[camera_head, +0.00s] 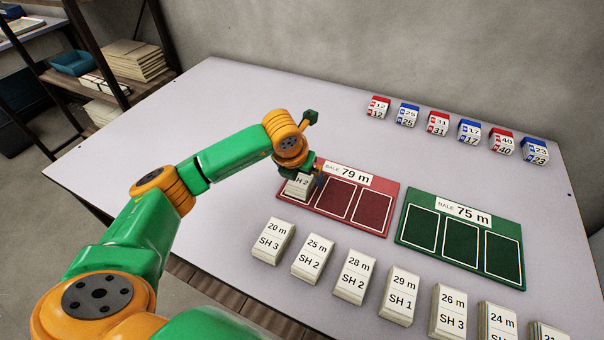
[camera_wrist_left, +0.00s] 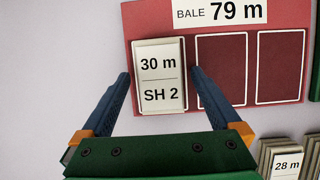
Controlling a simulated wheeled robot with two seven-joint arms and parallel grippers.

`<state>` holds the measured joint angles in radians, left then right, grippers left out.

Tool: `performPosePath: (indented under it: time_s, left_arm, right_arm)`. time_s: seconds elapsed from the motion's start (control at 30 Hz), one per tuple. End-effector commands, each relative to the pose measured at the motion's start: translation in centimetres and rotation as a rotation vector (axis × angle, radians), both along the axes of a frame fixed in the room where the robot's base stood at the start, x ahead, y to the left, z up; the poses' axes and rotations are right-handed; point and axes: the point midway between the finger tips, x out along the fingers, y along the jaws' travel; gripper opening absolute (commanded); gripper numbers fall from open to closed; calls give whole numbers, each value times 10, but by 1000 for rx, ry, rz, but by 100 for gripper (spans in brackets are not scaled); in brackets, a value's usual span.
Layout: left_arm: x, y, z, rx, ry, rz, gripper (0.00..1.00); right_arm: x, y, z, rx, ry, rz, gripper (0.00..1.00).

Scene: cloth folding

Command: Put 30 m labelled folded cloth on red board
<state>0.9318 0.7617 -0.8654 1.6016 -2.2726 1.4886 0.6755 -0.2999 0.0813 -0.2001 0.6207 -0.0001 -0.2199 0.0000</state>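The folded cloth labelled "30 m SH 2" (camera_wrist_left: 159,78) lies in the left outlined slot of the red board (camera_wrist_left: 220,22), which is headed "BALE 79 m". In the head view the cloth (camera_head: 298,186) is partly hidden by my left arm, and the red board (camera_head: 348,226) has its other two slots empty. My left gripper (camera_wrist_left: 160,74) is over the cloth, with one blue finger on each side and a thin gap visible at both sides. It is open. In the head view the gripper (camera_head: 312,181) is partly hidden. My right gripper is not in view.
A green board (camera_head: 402,238) headed "BALE 75 m" with empty slots lies to the right. Several labelled folded cloths, such as "20 m SH 3" (camera_head: 272,241), line the near edge. Red and blue numbered blocks (camera_head: 437,122) stand at the back. The table's left part is clear.

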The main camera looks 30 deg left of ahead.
Motion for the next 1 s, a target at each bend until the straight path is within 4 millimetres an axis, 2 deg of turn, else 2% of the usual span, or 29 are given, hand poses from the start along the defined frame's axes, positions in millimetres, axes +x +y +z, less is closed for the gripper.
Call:
performPosePath:
  time_s: [0.13, 0.23, 0.5, 0.67, 0.8, 1.0]
  left_arm:
    - [0, 0, 1, 0, 0, 0, 98]
    - [-1, 0, 10, -1, -3, 0, 98]
    - [-28, -2, 78, 0, -8, 0, 98]
    - [-41, -3, 106, -1, -4, 0, 98]
    - [-46, -3, 114, 0, -1, 0, 98]
    - [-46, -3, 114, 0, 0, 0, 98]
  right_arm:
    - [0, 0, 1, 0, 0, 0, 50]
    - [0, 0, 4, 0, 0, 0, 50]
    - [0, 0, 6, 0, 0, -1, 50]
    - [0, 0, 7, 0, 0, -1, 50]
    - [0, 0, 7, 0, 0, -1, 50]
    - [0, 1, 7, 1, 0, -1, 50]
